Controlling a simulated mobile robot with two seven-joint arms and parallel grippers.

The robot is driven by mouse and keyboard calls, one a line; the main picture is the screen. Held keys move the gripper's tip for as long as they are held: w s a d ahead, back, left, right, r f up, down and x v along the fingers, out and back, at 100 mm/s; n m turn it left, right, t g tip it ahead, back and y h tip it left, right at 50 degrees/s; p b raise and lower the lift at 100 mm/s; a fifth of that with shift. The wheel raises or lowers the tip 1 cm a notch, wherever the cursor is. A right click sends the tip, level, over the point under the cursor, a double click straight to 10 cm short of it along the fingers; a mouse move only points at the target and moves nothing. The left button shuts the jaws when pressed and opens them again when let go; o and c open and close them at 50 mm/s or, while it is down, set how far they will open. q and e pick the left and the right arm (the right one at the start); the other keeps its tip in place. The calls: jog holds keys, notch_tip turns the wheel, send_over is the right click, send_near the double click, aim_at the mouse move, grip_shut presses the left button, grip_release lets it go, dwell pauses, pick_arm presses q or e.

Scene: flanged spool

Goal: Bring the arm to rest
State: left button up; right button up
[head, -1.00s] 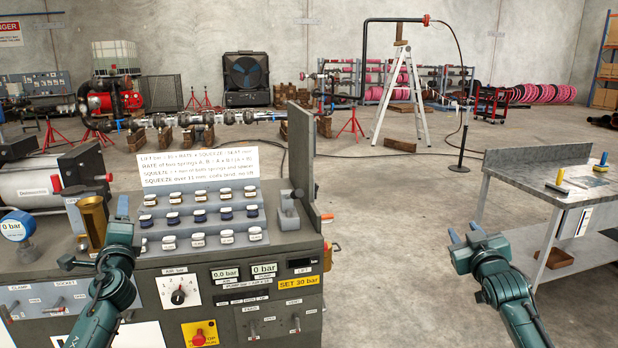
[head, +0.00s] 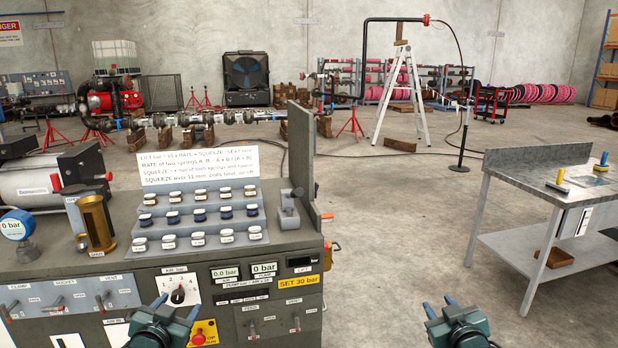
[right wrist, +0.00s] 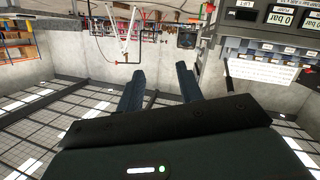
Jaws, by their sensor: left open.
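My left gripper (head: 177,306) is low in the head view, in front of the test bench's (head: 125,259) front panel. Its two fingers point up and stand apart, with nothing between them. My right gripper (head: 438,304) is low and right of centre, over open floor between the bench and the metal side table. Its fingers are apart and empty. In the right wrist view, the blue fingers (right wrist: 160,90) also show a clear gap. Most of both arms is below the head view's edge.
The bench carries rows of small labelled jars (head: 199,218), a brass cup (head: 96,224) and a sign (head: 200,167). A red stop button (head: 198,338) is close to my left gripper. The metal side table (head: 520,197) stands at the right. Floor between is clear.

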pick_arm(q)
jog(key=s+d+f+g+h, duration=0.1)
jog(key=s+d+f, duration=0.3)
jog(key=s, duration=0.6)
jog(key=s+d+f+g+h, duration=0.1)
jog(key=s+d+f, duration=0.4)
jog(key=s, duration=0.6)
jog(key=s+d+f+g+h, duration=0.1)
jog(key=s+d+f, duration=0.4)
jog(key=s, duration=0.5)
jog(key=shift+s+d+n+g, duration=0.3)
jog(key=shift+s+g, duration=0.1)
jog(key=shift+g, duration=0.5)
pick_arm(e)
jog(key=s+a+f+g+y, duration=0.1)
jog(key=s+a+f, duration=0.3)
jog(key=s, duration=0.6)
jog(key=s+a+f+g+y, duration=0.1)
jog(key=s+a+f, duration=0.4)
jog(key=s, duration=0.6)
jog(key=s+a+f+g+y, duration=0.1)
jog(key=s+a+f, duration=0.4)
jog(key=s, duration=0.5)
jog(key=shift+s+a+m+g, duration=0.3)
jog(key=shift+s+g, duration=0.1)
jog(key=shift+g, duration=0.5)
